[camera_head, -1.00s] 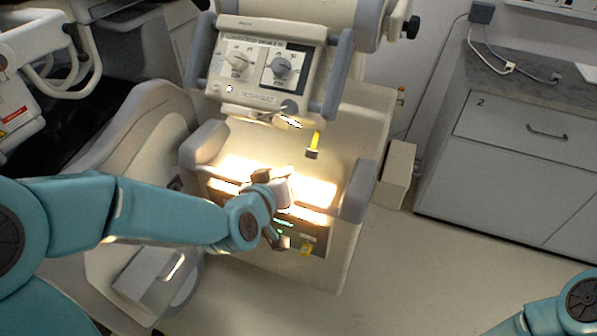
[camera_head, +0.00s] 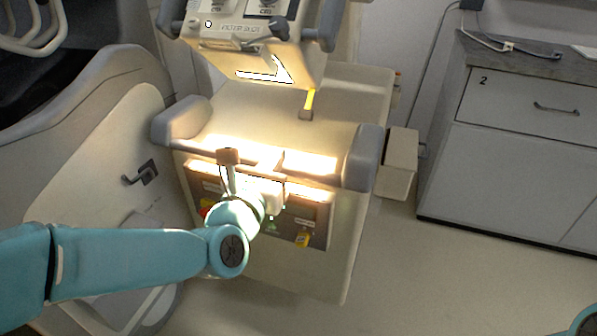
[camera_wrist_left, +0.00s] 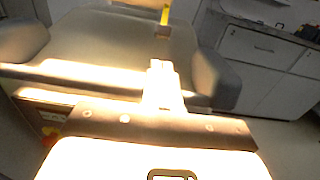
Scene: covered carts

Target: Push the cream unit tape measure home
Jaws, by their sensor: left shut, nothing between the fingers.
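The cream unit (camera_head: 340,255) stands in the middle of the head view. A yellow strip with a dark grey end (camera_head: 309,104), which looks like the tape measure, hangs below its upper panel. It also shows at the top of the left wrist view (camera_wrist_left: 164,18). My left gripper (camera_head: 270,160) is shut and empty in front of the unit's brightly lit ledge. In the left wrist view its pale fingers (camera_wrist_left: 160,72) point toward the strip, with a clear gap between. Glare hides part of the fingers. My right gripper is out of view.
Grey padded armrests (camera_head: 362,158) flank the ledge, with a bar between them. Below is a dark panel with a yellow part (camera_head: 303,239). A light box (camera_head: 397,165) is on the unit's right side. A grey drawer cabinet (camera_head: 520,150) stands at right, with open floor before it.

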